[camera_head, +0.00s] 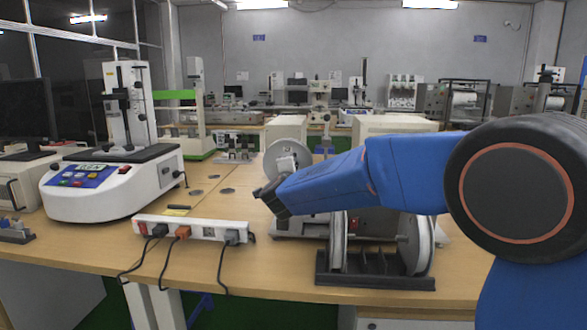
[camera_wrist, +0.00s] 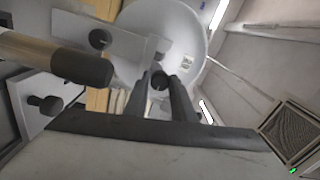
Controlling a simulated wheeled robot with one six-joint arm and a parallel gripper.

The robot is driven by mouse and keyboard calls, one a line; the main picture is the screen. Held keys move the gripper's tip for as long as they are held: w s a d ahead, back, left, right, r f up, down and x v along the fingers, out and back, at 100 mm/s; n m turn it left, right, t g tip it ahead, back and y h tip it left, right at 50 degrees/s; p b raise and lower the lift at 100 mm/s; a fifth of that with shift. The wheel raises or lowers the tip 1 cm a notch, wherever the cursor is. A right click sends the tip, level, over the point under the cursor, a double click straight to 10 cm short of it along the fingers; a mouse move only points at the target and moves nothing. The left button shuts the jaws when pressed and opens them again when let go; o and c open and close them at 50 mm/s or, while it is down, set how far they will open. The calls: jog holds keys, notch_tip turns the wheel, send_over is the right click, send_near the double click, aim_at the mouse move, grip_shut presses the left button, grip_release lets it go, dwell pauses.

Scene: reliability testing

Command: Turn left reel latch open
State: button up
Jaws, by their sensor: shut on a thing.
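The white reel disc (camera_wrist: 190,25) fills the upper middle of the wrist view. A small dark latch knob (camera_wrist: 160,80) sits in front of its lower part. My gripper (camera_wrist: 162,76) has its two dark fingers on either side of this knob and is shut on it. In the head view a pale reel disc (camera_head: 288,156) shows above the dark end of my blue arm. My fingertips and the latch cannot be made out there. How far the latch is turned is unclear.
Two upright reels (camera_head: 338,242) (camera_head: 416,243) stand on a dark rack (camera_head: 375,282) at the table's front edge, below my arm. A power strip (camera_head: 195,229) with cables and a white test machine (camera_head: 113,183) are to the left. A brown-and-black rod (camera_wrist: 80,66) lies close by in the wrist view.

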dwell(0.3)
jog(key=o, duration=1.1)
jog(key=shift+c, duration=0.2)
jog(key=shift+s, duration=0.15)
jog(key=s, duration=1.7)
jog(key=shift+a, duration=0.3)
jog(key=shift+s, duration=0.2)
